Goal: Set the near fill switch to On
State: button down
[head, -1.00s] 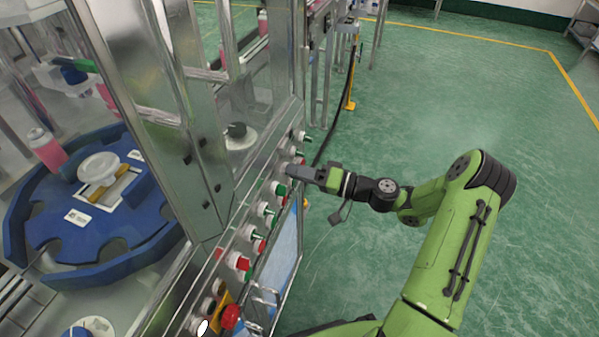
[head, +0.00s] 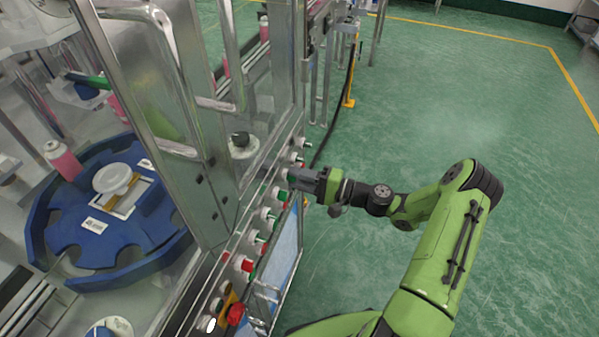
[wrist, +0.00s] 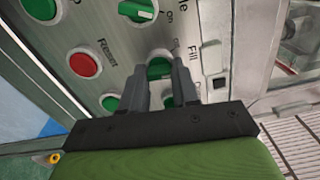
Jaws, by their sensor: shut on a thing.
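A green fill switch (wrist: 160,68) shows in the wrist view beside the "Fill" label, with my gripper's fingers on both sides of it. My gripper (wrist: 162,62) is shut on this knob; the fingers cover part of it, so its exact pointer direction is hard to read. Another green knob (wrist: 168,100) shows partly between the fingers, closer to the gripper body. In the head view my gripper (head: 294,177) is against the machine's control panel, and hides the switch it holds.
The panel carries a red button (wrist: 84,65), a green switch (wrist: 138,10) marked "On" and another green control (wrist: 110,102) close by. A red emergency button (head: 235,314) stands at the panel's near end. Green floor (head: 460,110) to the right is clear.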

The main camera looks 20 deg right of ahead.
jog(key=m+p, duration=0.2)
jog(key=m, duration=0.2)
jog(key=shift+m, duration=0.3)
jog(key=shift+f, duration=0.1)
dwell(0.4)
jog(key=c, duration=0.8)
grip_release()
jog(key=shift+c, duration=0.2)
jog(key=p+v, duration=0.1)
jog(key=v, duration=1.5)
